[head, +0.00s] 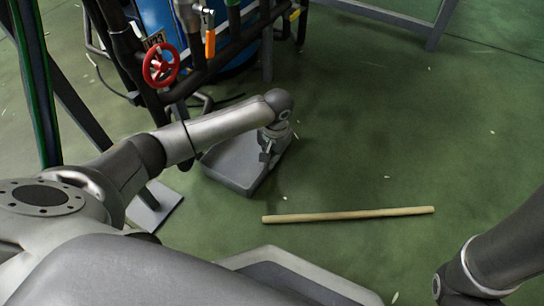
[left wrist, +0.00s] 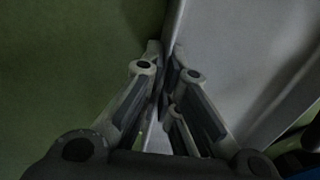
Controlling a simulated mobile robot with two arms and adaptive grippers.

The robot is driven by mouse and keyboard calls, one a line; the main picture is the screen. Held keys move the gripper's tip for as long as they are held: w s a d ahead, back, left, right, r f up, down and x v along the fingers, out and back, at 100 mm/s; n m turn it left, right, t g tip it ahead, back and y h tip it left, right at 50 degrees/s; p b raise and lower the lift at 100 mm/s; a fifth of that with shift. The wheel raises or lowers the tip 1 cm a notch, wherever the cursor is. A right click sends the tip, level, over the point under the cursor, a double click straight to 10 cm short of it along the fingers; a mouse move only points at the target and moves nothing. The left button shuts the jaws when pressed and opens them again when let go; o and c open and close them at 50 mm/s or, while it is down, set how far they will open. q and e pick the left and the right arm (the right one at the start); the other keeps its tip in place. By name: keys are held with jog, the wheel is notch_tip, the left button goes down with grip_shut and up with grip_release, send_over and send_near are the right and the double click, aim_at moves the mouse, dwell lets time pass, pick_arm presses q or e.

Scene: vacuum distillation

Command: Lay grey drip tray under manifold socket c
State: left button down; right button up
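The grey drip tray (head: 228,168) lies on the green floor, below and beside the dark pipe manifold (head: 205,72). My left arm reaches across to the tray's right edge. My left gripper (head: 267,152) points down there. In the left wrist view, the tray (left wrist: 225,45) fills the right side, and the left gripper's fingers (left wrist: 167,70) are closed together on its rim. The tray looks flat on the floor, and part of it is hidden under my left forearm. I cannot tell which manifold opening is socket c. My right gripper is out of view.
A red valve wheel (head: 160,65) and an orange handle (head: 210,43) sit on the manifold, with a blue drum (head: 158,15) behind. A wooden rod (head: 348,215) lies on the floor to the right of the tray. The floor farther right is mostly clear.

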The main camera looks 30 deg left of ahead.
pick_arm(q)
jog(key=shift+f, duration=0.1)
jog(key=c, duration=1.7)
grip_release()
jog(key=shift+o, duration=0.7)
notch_tip(320, 180, up, 8)
jog(key=shift+d+f, duration=0.25)
